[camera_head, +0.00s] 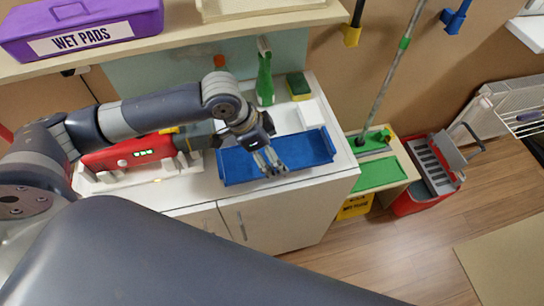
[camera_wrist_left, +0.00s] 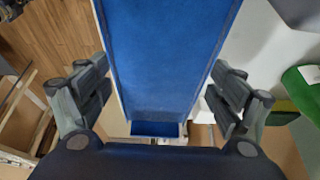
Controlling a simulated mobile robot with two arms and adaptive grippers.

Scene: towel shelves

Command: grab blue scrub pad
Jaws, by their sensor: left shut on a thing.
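A shallow blue tray (camera_head: 232,168) lies on the white counter. My left gripper (camera_head: 270,168) points down over it, with its fingertips at the tray's near side. In the left wrist view a long blue surface (camera_wrist_left: 165,60) with pale edges runs between the two fingers (camera_wrist_left: 160,95). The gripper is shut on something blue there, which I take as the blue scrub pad. I cannot separate the pad's outline from the tray. My right gripper is out of view.
A green bottle (camera_head: 265,80), a yellow-green sponge (camera_head: 298,85) and a white block (camera_head: 311,113) stand behind the tray. A red device (camera_head: 130,153) is at left. A purple WET PADS box (camera_head: 80,28) sits on the shelf above. Green trays (camera_head: 378,174) and a red bucket (camera_head: 412,201) are right.

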